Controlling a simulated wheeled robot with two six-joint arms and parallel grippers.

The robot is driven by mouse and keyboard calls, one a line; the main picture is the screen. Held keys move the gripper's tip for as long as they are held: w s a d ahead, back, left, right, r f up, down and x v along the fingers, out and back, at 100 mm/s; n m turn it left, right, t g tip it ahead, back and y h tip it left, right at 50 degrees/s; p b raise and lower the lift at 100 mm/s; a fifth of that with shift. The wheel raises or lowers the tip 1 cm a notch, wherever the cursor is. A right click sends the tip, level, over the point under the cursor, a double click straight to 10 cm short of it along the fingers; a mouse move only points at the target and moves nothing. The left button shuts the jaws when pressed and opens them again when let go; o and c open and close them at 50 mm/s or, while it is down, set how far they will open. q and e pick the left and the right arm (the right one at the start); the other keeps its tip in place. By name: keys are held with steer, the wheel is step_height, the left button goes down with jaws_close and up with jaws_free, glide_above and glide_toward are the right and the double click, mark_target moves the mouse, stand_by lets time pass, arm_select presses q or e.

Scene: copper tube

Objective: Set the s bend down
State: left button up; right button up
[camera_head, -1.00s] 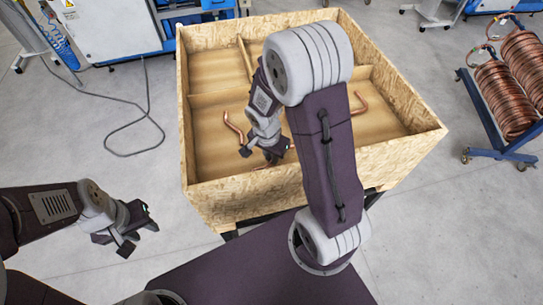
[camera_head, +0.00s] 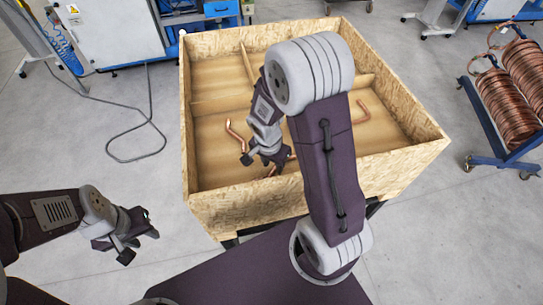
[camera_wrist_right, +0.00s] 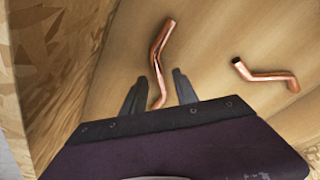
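An s bend copper tube (camera_wrist_right: 158,62) lies on the wooden floor of the crate in the right wrist view. Its lower end is between the two fingers of my right gripper (camera_wrist_right: 158,92), with gaps on both sides. In the head view, my right gripper (camera_head: 264,160) is low inside the crate's front left compartment, and a bit of copper tube (camera_head: 271,171) shows beneath it, mostly hidden. The right fingers are apart. My left gripper (camera_head: 140,246) is open and empty outside the crate, at the left.
The right wrist view shows a second tube (camera_wrist_right: 268,75). The crate (camera_head: 410,157) has tall walls and dividers. Copper coils (camera_head: 511,102) stand on a blue cart at right.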

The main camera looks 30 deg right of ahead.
mark_target(270, 174)
step_height(270, 174, up, 11)
steer(key=s+a, duration=0.1)
steer(key=shift+a, duration=0.25)
